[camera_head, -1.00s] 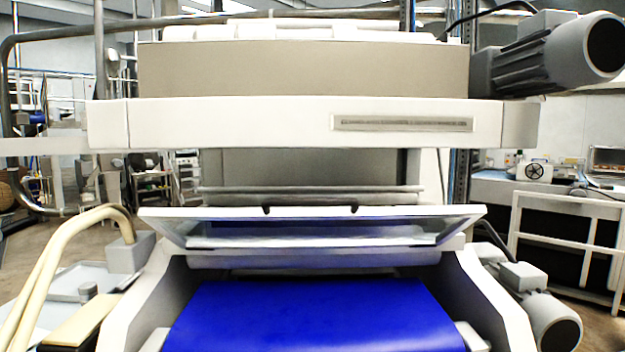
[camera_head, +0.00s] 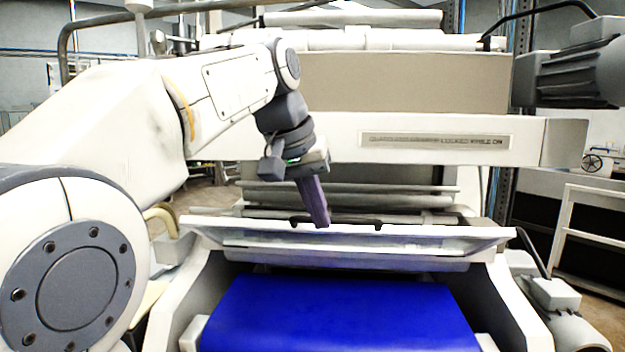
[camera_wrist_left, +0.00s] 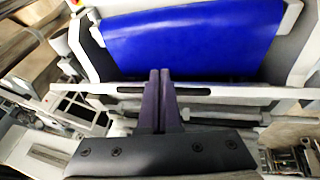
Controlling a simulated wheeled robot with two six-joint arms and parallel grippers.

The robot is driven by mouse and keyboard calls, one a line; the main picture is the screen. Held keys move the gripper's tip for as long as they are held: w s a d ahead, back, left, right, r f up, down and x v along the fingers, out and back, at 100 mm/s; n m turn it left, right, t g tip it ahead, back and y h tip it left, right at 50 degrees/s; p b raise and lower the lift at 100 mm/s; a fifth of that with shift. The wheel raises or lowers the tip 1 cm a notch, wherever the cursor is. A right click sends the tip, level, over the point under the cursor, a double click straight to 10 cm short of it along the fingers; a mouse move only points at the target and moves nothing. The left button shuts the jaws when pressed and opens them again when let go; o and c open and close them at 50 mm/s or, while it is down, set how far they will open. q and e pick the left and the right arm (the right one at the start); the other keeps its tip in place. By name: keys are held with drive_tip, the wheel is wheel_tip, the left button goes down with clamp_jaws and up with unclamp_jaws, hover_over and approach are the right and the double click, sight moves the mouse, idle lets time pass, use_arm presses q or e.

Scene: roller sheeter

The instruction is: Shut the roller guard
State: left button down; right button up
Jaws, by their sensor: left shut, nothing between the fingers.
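The roller guard (camera_head: 420,239) is a pale, tilted panel across the machine, above the blue belt (camera_head: 340,312). It stands raised, with a dark handle slot along its upper edge. My left gripper (camera_head: 318,222) comes in from the left, its dark purple fingers shut and pointing down at the guard's upper edge near the handle. In the left wrist view the closed fingers (camera_wrist_left: 160,75) overlap the guard's edge bar (camera_wrist_left: 235,90); I cannot tell whether they touch it. Part of the edge is hidden behind the fingers. My right gripper does not show.
A wide white beam (camera_head: 440,140) with a label spans above the guard. A grey motor (camera_head: 575,75) juts out at the upper right. The space above the belt is clear.

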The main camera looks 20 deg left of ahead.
use_arm(q)
drive_tip(key=a+r+n+t+y+p, duration=0.1)
drive_tip(key=a+r+n+t+p, duration=0.15)
drive_tip(key=a+r, duration=0.8)
drive_tip(key=w+d+f+b, duration=0.1)
drive_tip(key=w+f, duration=0.1)
drive_tip(key=f, duration=0.3)
drive_tip(key=w+d+f+b, duration=0.1)
drive_tip(key=w+d+f, duration=0.1)
drive_tip(key=f, duration=0.3)
drive_tip(key=shift+d, duration=0.3)
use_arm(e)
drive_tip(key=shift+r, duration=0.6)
use_arm(q)
drive_tip(key=shift+f+g, duration=0.1)
drive_tip(key=shift+g, duration=0.15)
